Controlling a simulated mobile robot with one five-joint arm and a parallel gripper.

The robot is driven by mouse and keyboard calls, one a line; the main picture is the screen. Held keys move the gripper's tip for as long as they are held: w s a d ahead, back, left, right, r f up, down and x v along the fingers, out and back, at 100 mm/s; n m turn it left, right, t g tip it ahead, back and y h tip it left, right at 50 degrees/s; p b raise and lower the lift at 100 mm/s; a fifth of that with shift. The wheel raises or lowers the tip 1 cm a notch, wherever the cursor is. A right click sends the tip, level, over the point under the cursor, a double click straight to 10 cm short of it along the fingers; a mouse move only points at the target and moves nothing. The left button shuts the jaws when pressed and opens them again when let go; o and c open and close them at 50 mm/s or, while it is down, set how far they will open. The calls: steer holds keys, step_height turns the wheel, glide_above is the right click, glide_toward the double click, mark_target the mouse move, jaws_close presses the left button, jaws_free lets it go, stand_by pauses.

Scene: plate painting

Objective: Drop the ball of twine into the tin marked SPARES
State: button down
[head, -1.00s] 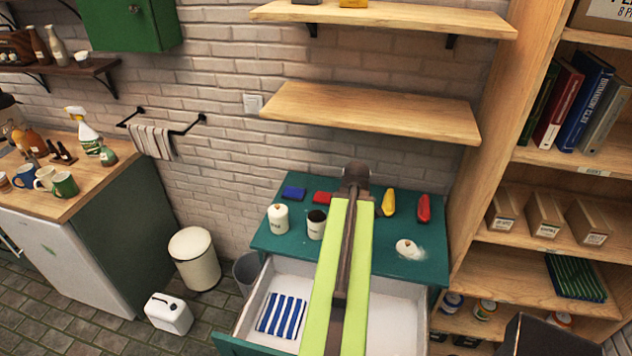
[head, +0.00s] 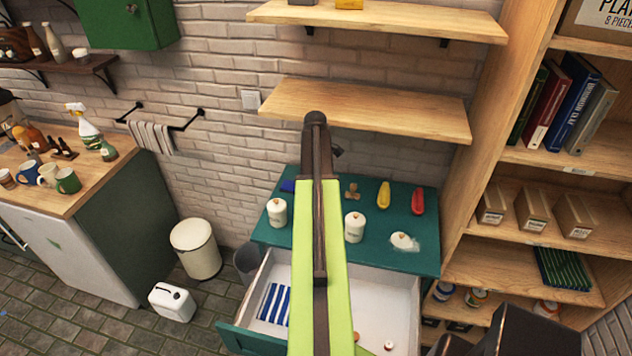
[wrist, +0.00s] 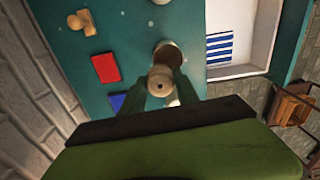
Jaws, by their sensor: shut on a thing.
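My gripper (wrist: 158,88) is shut on the ball of twine (wrist: 160,80), a tan round thing with a dark hole, in the wrist view. The twine is above the teal worktop, beside an open-topped tin (wrist: 168,50) in the picture; their height gap cannot be told. A pale tin (wrist: 174,101) shows partly behind the gripper. In the head view my arm hides the gripper, the twine and the open tin. Two upright white tins, one left (head: 277,212) and one right (head: 354,228) of my arm, stand on the worktop. No SPARES marking is readable.
The open drawer (head: 375,300) holds a striped cloth (head: 274,302) and small round things (head: 389,345). Shelves hang above.

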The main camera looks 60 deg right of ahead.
step_height(320, 180, down, 4)
steer(key=b, duration=0.3)
steer(key=shift+f, duration=0.25)
steer(key=shift+r, duration=0.1)
steer(key=c, duration=0.8)
jaws_free()
steer(key=shift+c, duration=0.2)
step_height(320, 180, up, 18)
steer(key=p, duration=1.7)
steer(key=shift+f, duration=0.25)
steer(key=shift+f, duration=0.1)
